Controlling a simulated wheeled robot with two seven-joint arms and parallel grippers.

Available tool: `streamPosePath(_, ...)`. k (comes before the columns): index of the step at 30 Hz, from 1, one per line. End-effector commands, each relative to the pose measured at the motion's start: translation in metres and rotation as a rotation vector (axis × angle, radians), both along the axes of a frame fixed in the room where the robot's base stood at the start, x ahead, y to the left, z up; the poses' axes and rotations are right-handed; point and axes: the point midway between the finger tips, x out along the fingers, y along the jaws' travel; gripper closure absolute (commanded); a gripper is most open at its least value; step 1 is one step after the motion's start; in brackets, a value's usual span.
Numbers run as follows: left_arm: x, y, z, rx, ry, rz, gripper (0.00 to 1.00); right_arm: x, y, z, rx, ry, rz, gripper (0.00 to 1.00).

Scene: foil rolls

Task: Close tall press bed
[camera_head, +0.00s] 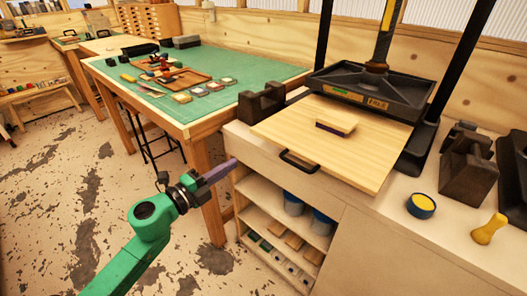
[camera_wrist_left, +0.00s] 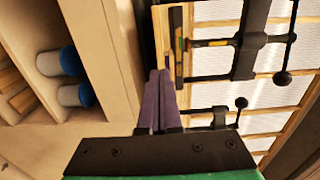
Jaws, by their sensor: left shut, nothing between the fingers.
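The tall press has a black platen (camera_head: 365,88) between two black uprights, with a thick screw above. Its bed, a pale wooden board (camera_head: 365,155), sticks out toward the front of the cabinet top. A black bar handle (camera_head: 299,163) is on the bed's front edge. A small wooden block with a dark underside (camera_head: 336,122) lies on the bed. My left gripper (camera_head: 232,165) is shut and empty, left of the handle and apart from it. Its purple fingers (camera_wrist_left: 160,75) also show in the left wrist view. My right gripper is not in view.
A green-topped workbench (camera_head: 260,72) with trays and small items stands behind on the left. Below the press, cabinet shelves (camera_head: 270,215) hold blue-lidded jars (camera_head: 294,203). A dark metal stand (camera_head: 262,102) sits left of the bed. A yellow-filled tin (camera_head: 421,205) is at right.

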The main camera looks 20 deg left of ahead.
Motion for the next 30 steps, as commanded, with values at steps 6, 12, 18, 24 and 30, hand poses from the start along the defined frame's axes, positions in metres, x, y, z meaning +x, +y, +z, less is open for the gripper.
streamPosePath(6,0.043,-0.016,0.006,-0.002,-0.004,0.003,1.00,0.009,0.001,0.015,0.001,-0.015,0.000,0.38)
streamPosePath(12,0.084,-0.032,0.005,-0.004,-0.003,0.004,1.00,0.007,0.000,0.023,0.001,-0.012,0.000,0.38)
streamPosePath(18,0.113,-0.043,0.003,-0.004,0.000,0.005,1.00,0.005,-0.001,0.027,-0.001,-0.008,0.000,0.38)
streamPosePath(24,0.119,-0.046,0.001,-0.003,0.001,0.003,1.00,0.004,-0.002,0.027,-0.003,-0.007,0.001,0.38)
streamPosePath(30,0.118,-0.046,0.001,-0.003,0.001,0.004,1.00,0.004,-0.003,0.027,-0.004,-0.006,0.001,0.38)
